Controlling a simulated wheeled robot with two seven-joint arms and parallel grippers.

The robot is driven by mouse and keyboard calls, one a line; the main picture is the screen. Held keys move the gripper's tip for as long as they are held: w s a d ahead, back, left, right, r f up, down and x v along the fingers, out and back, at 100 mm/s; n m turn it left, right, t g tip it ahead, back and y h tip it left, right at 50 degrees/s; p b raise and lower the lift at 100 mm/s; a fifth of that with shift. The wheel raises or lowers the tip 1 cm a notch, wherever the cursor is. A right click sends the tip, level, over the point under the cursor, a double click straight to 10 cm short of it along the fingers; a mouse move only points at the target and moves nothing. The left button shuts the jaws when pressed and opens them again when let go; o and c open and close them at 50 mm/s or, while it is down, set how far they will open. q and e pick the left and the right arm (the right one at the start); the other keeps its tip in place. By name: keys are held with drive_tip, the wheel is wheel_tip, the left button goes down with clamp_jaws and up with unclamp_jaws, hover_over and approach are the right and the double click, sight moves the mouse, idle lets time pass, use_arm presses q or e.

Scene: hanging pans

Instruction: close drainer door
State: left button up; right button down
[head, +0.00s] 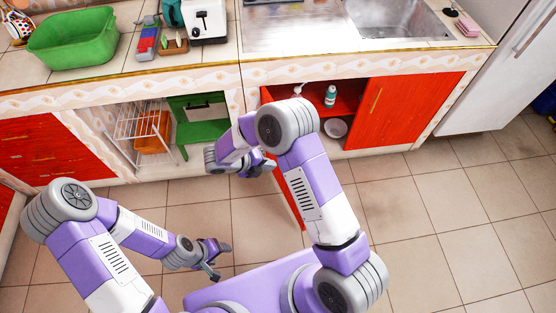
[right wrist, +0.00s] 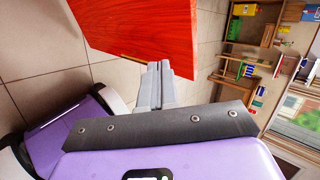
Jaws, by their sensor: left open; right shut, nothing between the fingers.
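The cabinet under the sink has a red door (head: 298,210) swung out toward me, seen nearly edge-on and partly hidden by my right arm. Its red panel (right wrist: 140,32) fills the upper part of the right wrist view. My right gripper (head: 268,166) is shut and empty beside this door. In the right wrist view its fingertips (right wrist: 159,68) are at the panel's lower edge; I cannot tell whether they touch it. The other red door (head: 388,108), at the right, is closed against the cabinet front. My left gripper (head: 220,260) is open and empty, low over the floor.
A wire rack (head: 125,130) and a green stool-like piece (head: 200,130) stand under the counter at left. A fridge (head: 500,75) is at right. Tiled floor (head: 440,220) is clear at right.

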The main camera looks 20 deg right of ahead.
drive_tip(key=d+r+b+x, duration=0.2)
drive_tip(key=b+x, duration=0.1)
drive_tip(key=x, duration=0.8)
drive_tip(key=shift+f, duration=0.15)
drive_tip(key=shift+w+d, duration=0.15)
drive_tip(key=shift+d, duration=0.05)
